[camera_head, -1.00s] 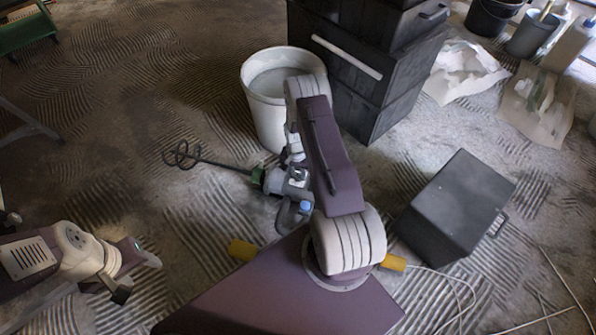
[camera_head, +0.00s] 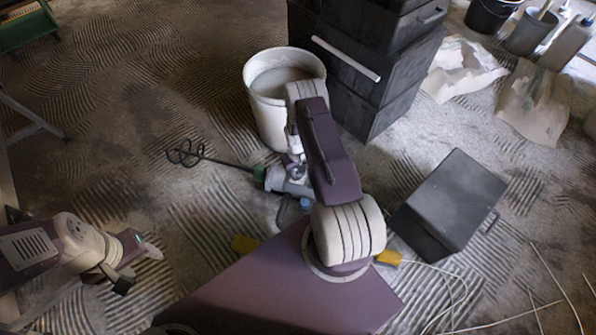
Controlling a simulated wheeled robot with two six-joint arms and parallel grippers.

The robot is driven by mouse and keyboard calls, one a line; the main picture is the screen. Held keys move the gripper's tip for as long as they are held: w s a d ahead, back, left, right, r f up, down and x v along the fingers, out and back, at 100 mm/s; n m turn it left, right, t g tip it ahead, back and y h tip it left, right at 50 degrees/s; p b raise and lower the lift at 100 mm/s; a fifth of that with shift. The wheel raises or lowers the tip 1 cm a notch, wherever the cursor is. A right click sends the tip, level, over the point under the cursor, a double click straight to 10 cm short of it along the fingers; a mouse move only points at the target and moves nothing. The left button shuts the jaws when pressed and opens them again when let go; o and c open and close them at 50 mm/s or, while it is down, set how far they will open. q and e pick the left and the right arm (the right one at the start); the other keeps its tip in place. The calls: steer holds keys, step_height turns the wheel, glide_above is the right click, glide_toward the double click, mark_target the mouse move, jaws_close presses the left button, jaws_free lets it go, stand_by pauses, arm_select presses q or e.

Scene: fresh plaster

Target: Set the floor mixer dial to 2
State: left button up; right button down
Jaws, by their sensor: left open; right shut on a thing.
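The floor mixer (camera_head: 274,180) lies on the combed floor in front of the white bucket, a grey body with a green collar. Its dark shaft and wire whisk (camera_head: 186,152) point left. A small blue part (camera_head: 305,203) shows near its handle; I cannot make out the dial or its setting. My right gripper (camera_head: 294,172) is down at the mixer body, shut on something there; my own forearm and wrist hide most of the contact. My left gripper (camera_head: 138,264) is open and empty at the lower left, well apart from the mixer.
A white bucket (camera_head: 258,112) stands just behind the mixer, beside a stack of black cases (camera_head: 372,98). A dark box (camera_head: 450,203) stands to the right. Yellow parts (camera_head: 245,244) and a pale cable (camera_head: 462,283) lie near my base.

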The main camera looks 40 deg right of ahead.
mark_target(297, 174)
stand_by(0.3)
steer(key=c, duration=1.1)
jaws_free()
steer(key=shift+c, duration=0.2)
steer(key=shift+r, duration=0.1)
step_height(297, 174, up, 9)
steer(key=p, duration=0.5)
steer(key=shift+p, duration=0.4)
steer(key=shift+a, duration=0.15)
